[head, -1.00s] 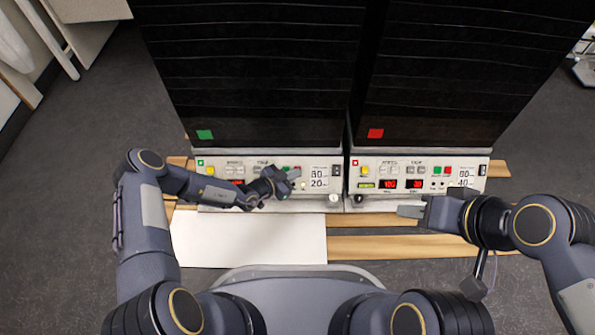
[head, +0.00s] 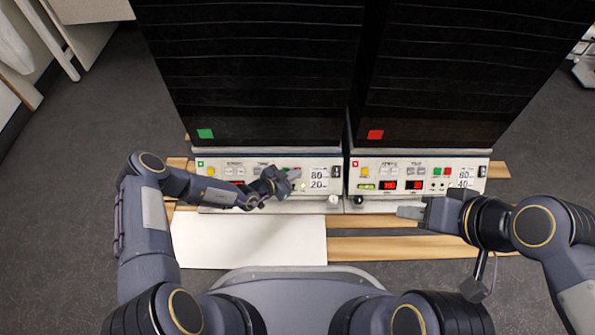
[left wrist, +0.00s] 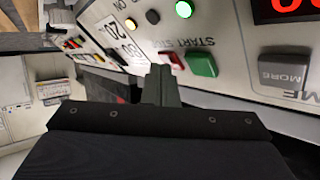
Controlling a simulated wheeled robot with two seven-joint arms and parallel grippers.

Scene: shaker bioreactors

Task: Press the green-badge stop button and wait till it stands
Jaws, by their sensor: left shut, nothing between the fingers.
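The green-badge shaker (head: 205,134) is the left dark unit, with a white control panel (head: 212,183) along its front. My left gripper (head: 294,174) is shut and empty in front of this panel, covering part of its buttons. In the left wrist view its fingertips (left wrist: 160,72) are close to the red stop button (left wrist: 172,59); I cannot tell whether they touch it. The green start button (left wrist: 200,62) is beside the red one, and a green lamp (left wrist: 184,9) is lit. My right gripper (head: 408,212) is in front of the right unit; its jaw state is unclear.
The right unit has a red badge (head: 375,134) and a similar panel (head: 420,173) with lit red displays and its own green and red buttons. A white board (head: 250,240) and wooden slats (head: 380,246) lie below the panels. Grey floor shows at both sides.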

